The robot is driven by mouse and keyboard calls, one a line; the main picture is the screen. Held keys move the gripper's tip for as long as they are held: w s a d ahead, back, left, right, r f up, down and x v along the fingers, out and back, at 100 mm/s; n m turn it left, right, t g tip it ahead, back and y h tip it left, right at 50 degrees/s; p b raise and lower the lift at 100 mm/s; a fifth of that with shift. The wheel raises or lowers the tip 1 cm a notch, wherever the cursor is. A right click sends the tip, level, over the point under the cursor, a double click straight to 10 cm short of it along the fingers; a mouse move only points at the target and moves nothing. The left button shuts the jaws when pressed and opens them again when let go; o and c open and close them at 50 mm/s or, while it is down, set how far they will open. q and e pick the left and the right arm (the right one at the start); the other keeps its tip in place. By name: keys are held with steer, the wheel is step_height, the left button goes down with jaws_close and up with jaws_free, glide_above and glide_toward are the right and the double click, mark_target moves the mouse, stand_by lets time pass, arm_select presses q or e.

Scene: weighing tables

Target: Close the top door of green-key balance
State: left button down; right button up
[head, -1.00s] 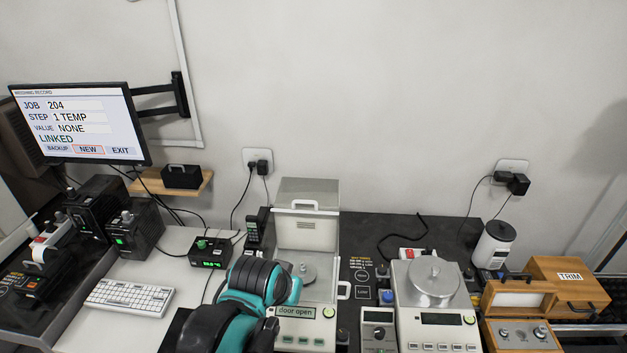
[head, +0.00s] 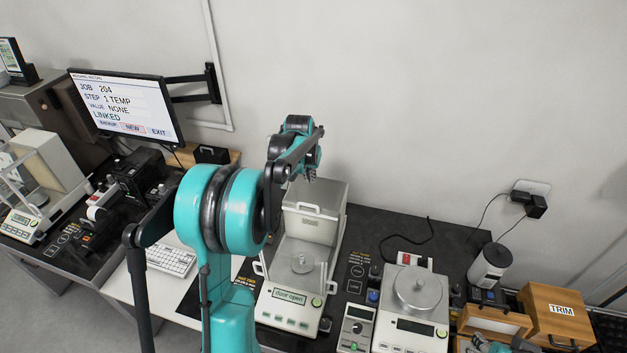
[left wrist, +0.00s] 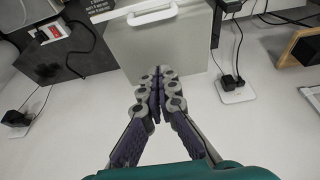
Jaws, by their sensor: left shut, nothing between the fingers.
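The balance with green keys (head: 289,320) stands in the middle of the head view, and its display reads "door open". The chamber is open from above and the weighing pan (head: 302,264) shows.
A second balance (head: 412,330) with a round metal pan stands to the right, beside wooden boxes (head: 555,305). A monitor (head: 125,105) and keyboard (head: 170,260) are to the left. The wall is close behind the table. My left arm crosses in front.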

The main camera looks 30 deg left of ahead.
arm_select(q)
glide_above(313, 200)
step_height(313, 200, down, 8)
steer(key=shift+d+f, duration=0.1)
steer(key=shift+f, duration=0.1)
steer(key=s, duration=0.2)
steer(key=s+d+p, duration=0.1)
steer(key=s, duration=0.1)
steer(key=shift+s+f, duration=0.1)
steer(key=shift+f, duration=0.1)
steer(key=s+d+b, duration=0.3)
steer(key=s+d, duration=0.1)
steer(key=s, duration=1.3)
steer(key=shift+s, duration=0.15)
steer(key=shift+d, duration=0.1)
